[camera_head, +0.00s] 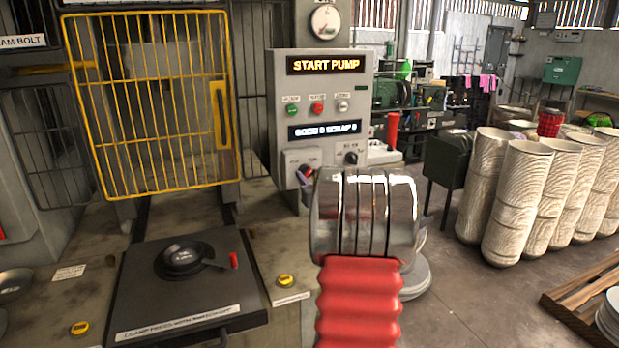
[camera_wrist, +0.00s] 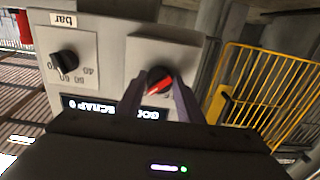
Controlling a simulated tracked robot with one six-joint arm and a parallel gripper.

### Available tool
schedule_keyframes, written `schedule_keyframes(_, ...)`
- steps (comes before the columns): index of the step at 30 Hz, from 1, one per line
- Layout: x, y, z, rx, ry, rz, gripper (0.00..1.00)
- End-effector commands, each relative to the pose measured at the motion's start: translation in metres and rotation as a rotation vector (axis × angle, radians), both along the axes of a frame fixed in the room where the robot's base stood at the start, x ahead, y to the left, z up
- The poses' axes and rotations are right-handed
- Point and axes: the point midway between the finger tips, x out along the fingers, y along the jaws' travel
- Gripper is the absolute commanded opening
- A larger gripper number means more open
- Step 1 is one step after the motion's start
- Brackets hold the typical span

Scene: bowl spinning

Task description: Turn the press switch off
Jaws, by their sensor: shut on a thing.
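The switch is a rotary knob, black with a red grip bar, on a light square plate low on the grey control panel (camera_head: 322,118). In the wrist view the knob (camera_wrist: 158,79) shows between my fingertips, its red bar slanted. My gripper (camera_wrist: 160,88) is shut on it, one dark finger on each side. In the head view my gripper (camera_head: 305,177) reaches the panel's lower left plate, and my arm hides part of that area. The plate's label is too small to read.
A second black knob (camera_head: 351,157) with a number scale sits beside the switch. Green, red and white buttons and a lit "START PUMP" display (camera_head: 323,65) are above. A yellow cage door (camera_head: 153,100) stands left, with a black press plate (camera_head: 190,285) before it.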

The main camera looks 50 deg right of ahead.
Motion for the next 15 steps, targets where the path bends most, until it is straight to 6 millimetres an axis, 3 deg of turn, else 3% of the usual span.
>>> schedule_keyframes(15,-0.0007,-0.0008,0.0001,-0.215,0.128,-0.001,0.11)
